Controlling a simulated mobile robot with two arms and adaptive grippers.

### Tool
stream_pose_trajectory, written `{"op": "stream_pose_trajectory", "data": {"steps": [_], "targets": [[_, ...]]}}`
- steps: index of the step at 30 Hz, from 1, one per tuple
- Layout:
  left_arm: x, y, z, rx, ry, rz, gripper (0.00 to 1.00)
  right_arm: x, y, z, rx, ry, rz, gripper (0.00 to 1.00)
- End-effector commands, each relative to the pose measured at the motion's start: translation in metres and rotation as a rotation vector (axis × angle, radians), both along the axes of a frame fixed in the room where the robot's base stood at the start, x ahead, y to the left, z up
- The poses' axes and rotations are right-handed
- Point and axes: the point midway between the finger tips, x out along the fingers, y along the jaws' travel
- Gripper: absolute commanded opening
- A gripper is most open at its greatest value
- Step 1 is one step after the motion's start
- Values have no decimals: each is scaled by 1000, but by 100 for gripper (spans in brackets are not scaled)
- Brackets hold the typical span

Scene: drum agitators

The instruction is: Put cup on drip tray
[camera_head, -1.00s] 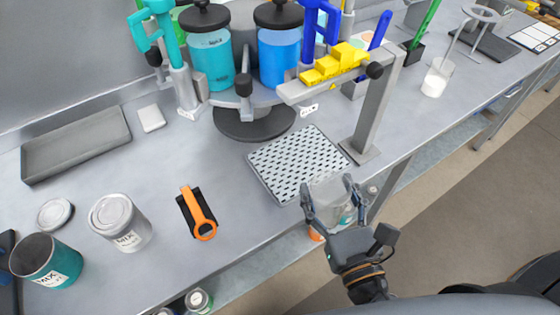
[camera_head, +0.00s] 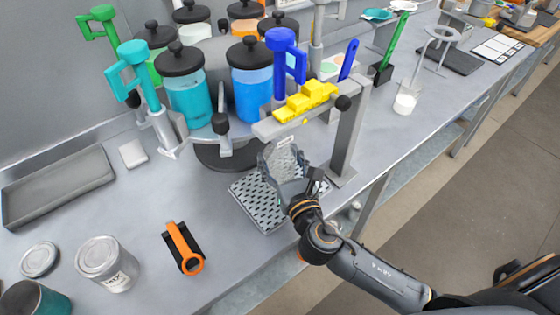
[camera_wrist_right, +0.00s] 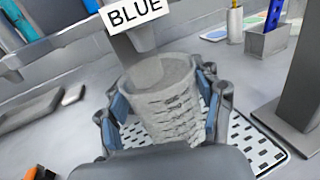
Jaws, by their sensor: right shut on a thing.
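My right gripper (camera_wrist_right: 162,110) is shut on a pale translucent cup (camera_wrist_right: 165,95), with a finger on each side of it. The drip tray (camera_head: 250,199), a grey perforated plate, lies on the bench under the cup and gripper; it also shows in the right wrist view (camera_wrist_right: 250,150). In the head view the cup (camera_head: 284,162) is over the back part of the tray, partly hidden by my gripper (camera_head: 290,180). Whether it touches the tray I cannot tell. My left gripper is not in view.
A blue dispenser (camera_head: 252,75) with a blue handle and a yellow stepped block (camera_head: 307,98) stand above and behind the tray. A grey post (camera_head: 346,135) rises at the tray's right.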

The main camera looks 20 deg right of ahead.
Motion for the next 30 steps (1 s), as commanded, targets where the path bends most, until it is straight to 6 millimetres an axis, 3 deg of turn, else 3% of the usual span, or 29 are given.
{"op": "stream_pose_trajectory", "data": {"steps": [3,15,16,19,30], "targets": [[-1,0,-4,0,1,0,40,0,0,-16,0,2,-1,45],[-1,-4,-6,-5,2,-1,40,-1,0,-21,0,0,-1,45],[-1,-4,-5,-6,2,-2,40,-1,0,-20,0,0,-1,71],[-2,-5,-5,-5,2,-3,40,-1,0,-20,0,0,-1,89],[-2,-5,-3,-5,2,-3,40,-1,0,-17,0,-1,-1,89]]}}
